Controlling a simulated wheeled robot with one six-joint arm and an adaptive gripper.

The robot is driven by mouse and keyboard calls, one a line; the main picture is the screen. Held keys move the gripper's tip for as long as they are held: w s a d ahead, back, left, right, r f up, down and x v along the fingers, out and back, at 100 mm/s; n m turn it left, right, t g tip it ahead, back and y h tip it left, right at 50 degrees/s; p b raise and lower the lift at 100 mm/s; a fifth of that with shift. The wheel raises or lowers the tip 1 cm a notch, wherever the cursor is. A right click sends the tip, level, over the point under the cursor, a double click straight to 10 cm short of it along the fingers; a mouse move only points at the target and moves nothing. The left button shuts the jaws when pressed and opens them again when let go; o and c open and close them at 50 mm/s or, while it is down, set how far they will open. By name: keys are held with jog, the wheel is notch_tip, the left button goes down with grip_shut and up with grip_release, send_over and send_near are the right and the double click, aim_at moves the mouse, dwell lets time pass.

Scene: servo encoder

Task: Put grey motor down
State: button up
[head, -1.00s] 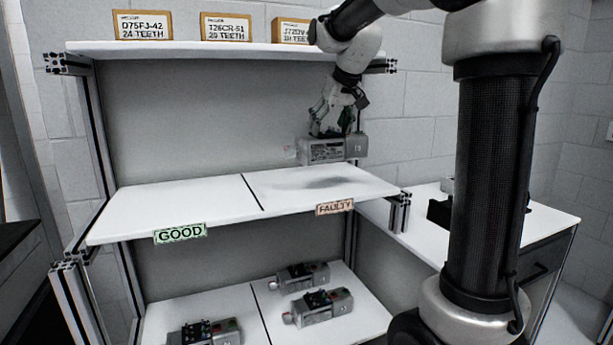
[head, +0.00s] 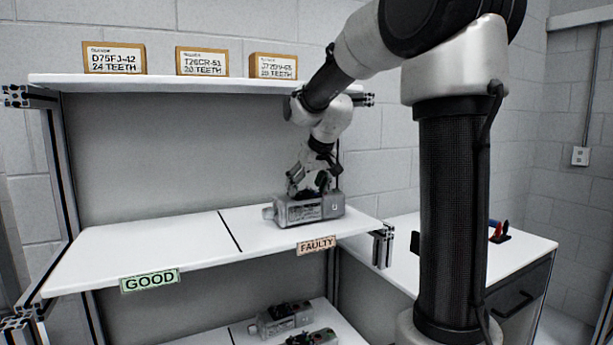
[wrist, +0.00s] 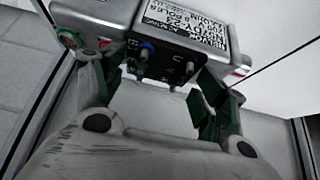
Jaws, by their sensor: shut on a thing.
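The grey motor (head: 304,209) is at the FAULTY side of the middle shelf, lying level, its underside at or very near the white surface; I cannot tell if it bears on it. My gripper (head: 314,192) is above it, shut on its black connector part. In the wrist view the motor (wrist: 195,22) shows its label and dark connector panel, with my gripper's fingers (wrist: 160,80) on either side of it. The FAULTY label (head: 317,246) is on the shelf's front edge, and the GOOD label (head: 150,281) marks the left section.
The GOOD section (head: 140,245) is empty. Two motors (head: 284,318) show on the lower shelf. A side counter (head: 525,250) with a red and blue item stands at the right.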

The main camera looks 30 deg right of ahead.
jog(key=shift+f, duration=0.3)
jog(key=shift+f, duration=0.1)
jog(key=o, duration=2.1)
jog(key=shift+f, duration=0.15)
jog(key=shift+r, duration=0.25)
jog(key=v, duration=1.2)
jog(key=s+a+f, duration=0.1)
jog(key=s+f, duration=0.4)
jog(key=s, duration=0.3)
jog(key=s+f+g, duration=0.1)
jog(key=s+f, duration=0.4)
jog(key=s, duration=0.4)
jog(key=s+a+f+g, duration=0.1)
jog(key=s+f, duration=0.4)
jog(key=s, duration=0.4)
jog(key=shift+a+f, duration=0.1)
jog(key=shift+a, duration=0.2)
